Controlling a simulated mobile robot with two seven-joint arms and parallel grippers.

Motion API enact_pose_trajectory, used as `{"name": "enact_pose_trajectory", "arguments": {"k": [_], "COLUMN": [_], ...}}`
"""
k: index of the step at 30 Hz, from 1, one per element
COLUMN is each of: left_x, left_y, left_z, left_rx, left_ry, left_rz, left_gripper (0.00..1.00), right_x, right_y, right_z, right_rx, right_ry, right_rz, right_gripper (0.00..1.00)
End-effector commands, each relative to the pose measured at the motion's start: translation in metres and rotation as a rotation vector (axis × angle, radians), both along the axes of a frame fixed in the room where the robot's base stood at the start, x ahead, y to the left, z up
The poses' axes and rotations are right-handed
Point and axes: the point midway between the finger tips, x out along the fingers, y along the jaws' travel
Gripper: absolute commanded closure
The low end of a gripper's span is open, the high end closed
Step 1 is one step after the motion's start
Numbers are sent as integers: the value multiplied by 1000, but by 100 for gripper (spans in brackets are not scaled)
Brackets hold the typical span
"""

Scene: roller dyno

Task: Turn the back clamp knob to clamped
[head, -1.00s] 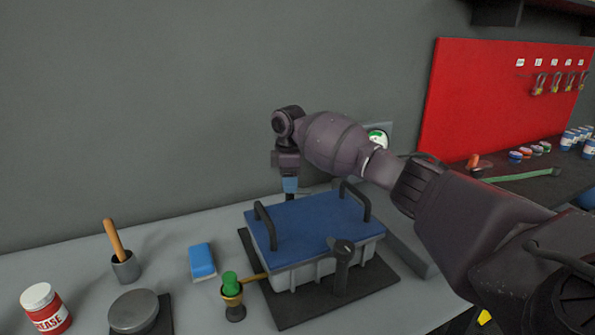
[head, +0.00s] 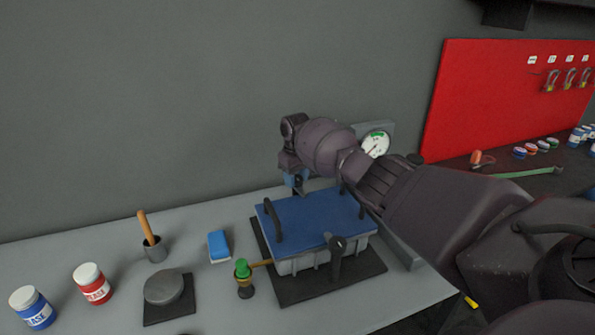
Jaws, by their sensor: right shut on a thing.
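The blue-lidded grey box (head: 312,222) sits on a dark base plate (head: 298,298) on the bench. A dark front clamp knob (head: 336,248) stands at its near side. My right gripper (head: 298,186) points down at the box's far edge and is shut on the back clamp knob. The gripper and the lid hide most of that knob, so its turn angle cannot be read. My left gripper is not in view.
The lid has two dark handles (head: 273,220). A round gauge (head: 375,144) stands behind my right arm. A green-topped valve (head: 242,270), blue block (head: 219,245), mortar (head: 154,250), round weight (head: 164,287) and grease jars (head: 93,284) stand to the left.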

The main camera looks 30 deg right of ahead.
Motion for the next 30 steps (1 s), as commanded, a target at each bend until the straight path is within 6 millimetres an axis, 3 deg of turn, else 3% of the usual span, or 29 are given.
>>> {"name": "enact_pose_trajectory", "arguments": {"k": [9,25,26,30], "left_x": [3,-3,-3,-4], "left_y": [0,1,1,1], "left_z": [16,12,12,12], "left_rx": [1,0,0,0], "left_ry": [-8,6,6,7], "left_rz": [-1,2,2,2], "left_gripper": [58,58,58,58], "right_x": [-1,0,0,0], "right_y": [1,1,1,0], "right_z": [0,-1,-1,-1], "right_rx": [2,2,2,1], "right_ry": [3,1,1,1], "right_rz": [-113,-135,-135,-135], "right_gripper": [80,80,53,32]}}
